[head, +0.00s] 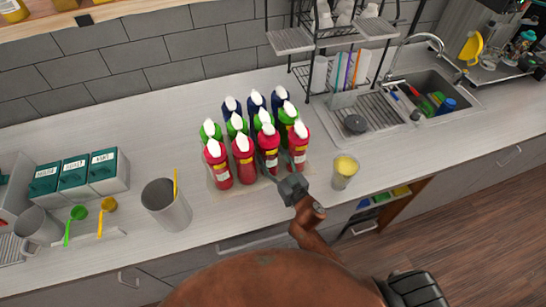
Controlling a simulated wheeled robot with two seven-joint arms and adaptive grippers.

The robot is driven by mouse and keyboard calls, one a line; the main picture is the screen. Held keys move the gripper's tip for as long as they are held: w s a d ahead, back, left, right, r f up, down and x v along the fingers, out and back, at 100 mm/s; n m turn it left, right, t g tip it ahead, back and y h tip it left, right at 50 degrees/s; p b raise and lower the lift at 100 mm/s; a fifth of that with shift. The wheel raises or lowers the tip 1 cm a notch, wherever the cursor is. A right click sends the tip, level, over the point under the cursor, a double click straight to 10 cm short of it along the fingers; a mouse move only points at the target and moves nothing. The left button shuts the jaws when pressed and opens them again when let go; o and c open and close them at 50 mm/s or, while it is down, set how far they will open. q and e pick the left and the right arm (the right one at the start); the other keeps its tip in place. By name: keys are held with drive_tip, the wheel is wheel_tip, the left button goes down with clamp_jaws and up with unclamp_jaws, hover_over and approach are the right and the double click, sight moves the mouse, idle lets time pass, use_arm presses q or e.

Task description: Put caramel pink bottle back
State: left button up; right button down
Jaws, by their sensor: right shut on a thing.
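Several pink-red bottles with white tips stand in the front row of a bottle group on the counter. The pink bottle third from the left (268,142) stands upright in that row, between a second pink bottle (243,160) and the rightmost one (299,140). My right gripper (281,166) reaches in from the front right and is shut on this third bottle, low on its side. Its fingertips are small and partly lost among the bottles. I cannot read the labels, so I cannot tell the caramel one by name. My left gripper is not in view.
Green bottles (209,130) and blue bottles (256,101) stand close behind. A cup with yellow contents (345,170) stands right of my gripper. A grey pitcher (167,210) stands left. A rack (318,45) and sink (424,92) lie at back right.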

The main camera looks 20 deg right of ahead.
drive_tip(key=shift+f, duration=0.2)
drive_tip(key=c, duration=1)
unclamp_jaws()
drive_tip(key=shift+f, duration=0.15)
drive_tip(key=shift+r, duration=0.2)
drive_tip(key=shift+r+p, duration=0.3)
drive_tip(key=shift+s+d+r, duration=0.1)
drive_tip(key=shift+s+r, duration=0.1)
drive_tip(key=shift+r, duration=0.1)
drive_tip(key=b+v, duration=0.1)
drive_tip(key=v, duration=1)
drive_tip(key=shift+s, duration=0.3)
drive_tip(key=shift+f, duration=0.1)
